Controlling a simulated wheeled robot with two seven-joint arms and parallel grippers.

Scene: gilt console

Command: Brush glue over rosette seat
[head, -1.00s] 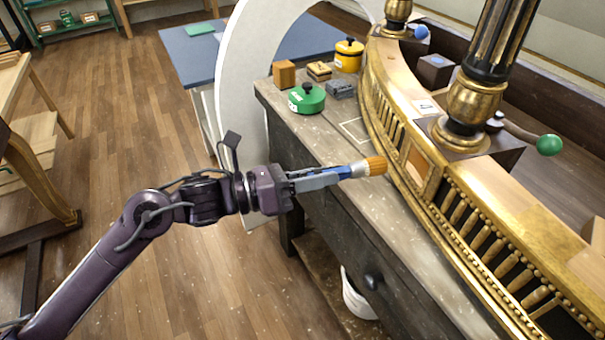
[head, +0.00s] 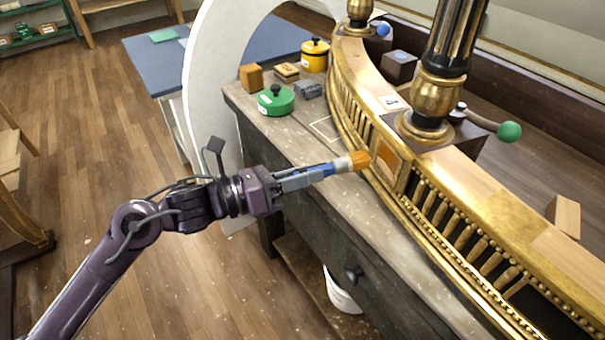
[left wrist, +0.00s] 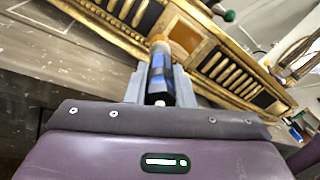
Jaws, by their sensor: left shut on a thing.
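My left gripper (head: 296,181) is shut on a brush with a blue handle (head: 322,170), a pale ferrule and orange-tan bristles (head: 358,160). The brush points right, its tip close to the rosette seat (head: 387,158), a bare orange-brown square framed in gilt on the console's front. I cannot tell whether the bristles touch it. In the left wrist view the brush (left wrist: 160,75) lies between the fingers, and its bristles overlap the gilt front near the seat. My right gripper is not in view.
The gilt console (head: 470,205) curves along the worn workbench (head: 345,195). A green lidded pot (head: 276,104), a yellow pot (head: 314,60), a wooden block (head: 251,77) and a grey block (head: 308,90) stand at the bench's back. A green-knobbed lever (head: 509,132) sticks out right.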

